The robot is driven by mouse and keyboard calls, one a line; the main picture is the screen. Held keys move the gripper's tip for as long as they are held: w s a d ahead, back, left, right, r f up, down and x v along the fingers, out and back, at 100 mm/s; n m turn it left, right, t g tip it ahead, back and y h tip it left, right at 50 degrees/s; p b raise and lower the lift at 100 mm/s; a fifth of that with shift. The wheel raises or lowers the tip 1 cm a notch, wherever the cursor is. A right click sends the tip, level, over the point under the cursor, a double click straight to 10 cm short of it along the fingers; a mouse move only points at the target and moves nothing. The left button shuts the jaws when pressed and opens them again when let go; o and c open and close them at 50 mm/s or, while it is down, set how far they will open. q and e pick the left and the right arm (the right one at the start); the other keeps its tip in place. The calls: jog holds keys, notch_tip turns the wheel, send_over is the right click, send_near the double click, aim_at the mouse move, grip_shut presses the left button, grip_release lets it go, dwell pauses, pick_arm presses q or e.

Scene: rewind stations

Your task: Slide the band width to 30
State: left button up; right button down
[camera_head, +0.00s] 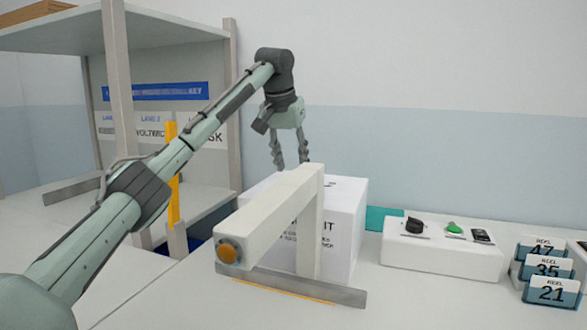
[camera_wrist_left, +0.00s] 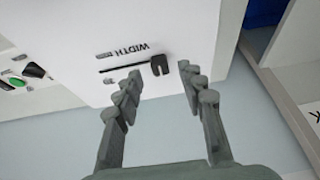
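The width slider is on the top face of a white box (camera_head: 347,215). In the left wrist view its black knob (camera_wrist_left: 159,66) sits at the right end of a thin dark slot (camera_wrist_left: 122,67), beside the printed word WIDTH. Small print by the slot is too small to read. My left gripper (camera_head: 290,163) points down over the box and is open and empty. In the left wrist view its fingertips (camera_wrist_left: 158,73) lie either side of the knob, which shows just beyond them; I cannot tell the height gap. The white beam hides the knob in the head view. My right gripper is not in view.
A white beam on a post (camera_head: 270,215) stands in front of the box. A control panel (camera_head: 440,254) with a black knob and green button is to the right. Reel cards (camera_head: 552,292) stand at far right. A shelf unit (camera_head: 232,110) is on the left.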

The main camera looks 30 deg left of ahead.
pick_arm(q)
jog(key=shift+x, duration=1.15)
jog(key=shift+w, duration=0.1)
jog(key=shift+c, duration=0.2)
grip_shut()
